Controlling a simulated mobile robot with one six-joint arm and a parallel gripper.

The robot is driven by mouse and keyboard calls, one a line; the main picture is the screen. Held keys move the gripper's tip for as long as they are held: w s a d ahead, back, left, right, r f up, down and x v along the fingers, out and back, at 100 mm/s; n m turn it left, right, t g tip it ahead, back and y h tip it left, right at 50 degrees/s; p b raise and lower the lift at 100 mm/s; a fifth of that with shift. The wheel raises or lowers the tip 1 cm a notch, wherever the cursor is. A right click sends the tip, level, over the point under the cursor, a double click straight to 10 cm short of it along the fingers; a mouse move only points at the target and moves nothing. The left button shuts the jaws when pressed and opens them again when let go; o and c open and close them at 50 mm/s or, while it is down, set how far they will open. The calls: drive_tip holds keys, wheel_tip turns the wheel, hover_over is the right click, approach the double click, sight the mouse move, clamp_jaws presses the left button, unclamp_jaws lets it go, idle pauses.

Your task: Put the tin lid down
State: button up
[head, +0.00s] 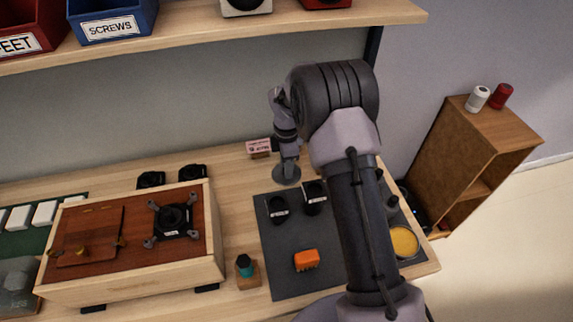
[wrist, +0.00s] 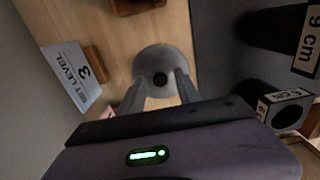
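The tin lid (wrist: 161,54) is a round grey disc with a small dark knob at its centre. In the head view the lid (head: 286,177) is at the bench top, just past the far edge of the dark mat; I cannot tell whether it touches the wood. My gripper (wrist: 163,80) points down at it, one finger on each side of the knob. Whether the fingers press on the knob is not clear. In the head view my gripper (head: 287,155) is directly above the lid. An open round tin with yellow contents (head: 404,241) stands at the mat's right.
The dark mat (head: 278,245) holds black blocks with white labels (head: 315,197) and an orange brush-like thing (head: 306,260). A small sign (head: 259,147), reading "SET LEVEL 3" in the wrist view (wrist: 75,75), stands close to the lid. A wooden box (head: 130,282) is at left.

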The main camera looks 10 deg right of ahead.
wheel_tip(320, 180, up, 8)
drive_tip(key=p, duration=0.3)
drive_tip(key=shift+f, duration=0.15)
